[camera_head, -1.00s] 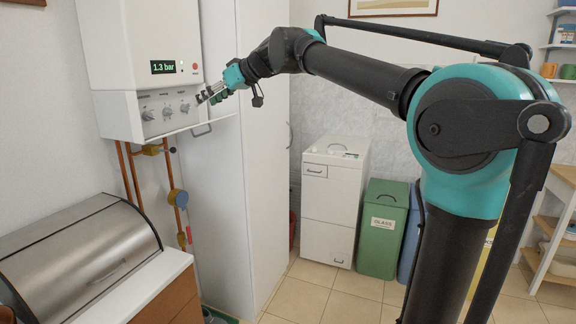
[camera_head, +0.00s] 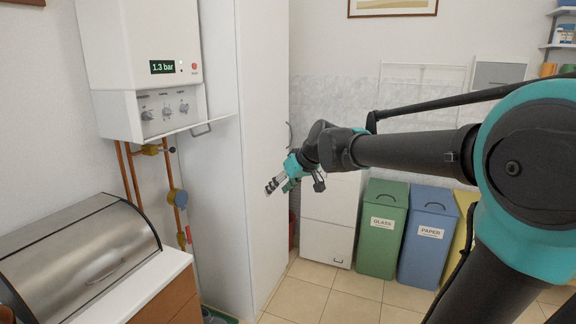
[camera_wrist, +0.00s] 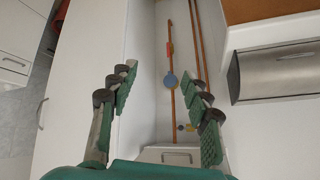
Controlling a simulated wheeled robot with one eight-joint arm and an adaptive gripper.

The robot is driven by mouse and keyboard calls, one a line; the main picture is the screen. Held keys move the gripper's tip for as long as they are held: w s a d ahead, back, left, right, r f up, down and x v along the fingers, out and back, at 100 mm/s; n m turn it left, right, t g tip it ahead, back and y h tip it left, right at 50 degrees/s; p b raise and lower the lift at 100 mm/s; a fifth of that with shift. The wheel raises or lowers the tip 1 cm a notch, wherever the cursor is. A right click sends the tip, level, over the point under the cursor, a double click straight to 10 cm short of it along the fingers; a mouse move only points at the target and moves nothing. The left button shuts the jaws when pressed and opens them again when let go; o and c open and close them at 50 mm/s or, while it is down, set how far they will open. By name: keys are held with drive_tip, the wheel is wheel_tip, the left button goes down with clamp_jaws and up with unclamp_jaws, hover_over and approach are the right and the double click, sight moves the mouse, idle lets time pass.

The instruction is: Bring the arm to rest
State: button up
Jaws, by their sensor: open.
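My gripper (camera_head: 272,187) is in front of the tall white cabinet (camera_head: 262,120) in the head view, right of the boiler (camera_head: 140,60) and apart from it. In the wrist view my gripper (camera_wrist: 158,108) has its two green-padded fingers spread wide with nothing between them. My arm reaches in from the right, roughly level, and touches nothing that I can see. The boiler's display reads 1.3 bar, and its flap below the knobs is folded down.
A steel bread box (camera_head: 75,255) stands on the counter at lower left. Copper pipes (camera_head: 130,185) run below the boiler. A green glass bin (camera_head: 382,235) and a blue paper bin (camera_head: 428,240) stand at the back. The tiled floor (camera_head: 310,300) before them is clear.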

drive_tip(key=s+d+f+m+h, duration=0.3)
drive_tip(key=s+d+f, duration=0.7)
drive_tip(key=d+f, duration=0.1)
drive_tip(key=s+d+f+m+g+h, duration=0.1)
drive_tip(key=s+d+f+m+h, duration=0.2)
drive_tip(key=s+d+f, duration=0.7)
wheel_tip(320, 180, down, 4)
drive_tip(key=shift+s+d+f+m, duration=0.2)
drive_tip(key=shift+s+d+m, duration=0.15)
drive_tip(key=shift+s+m, duration=0.2)
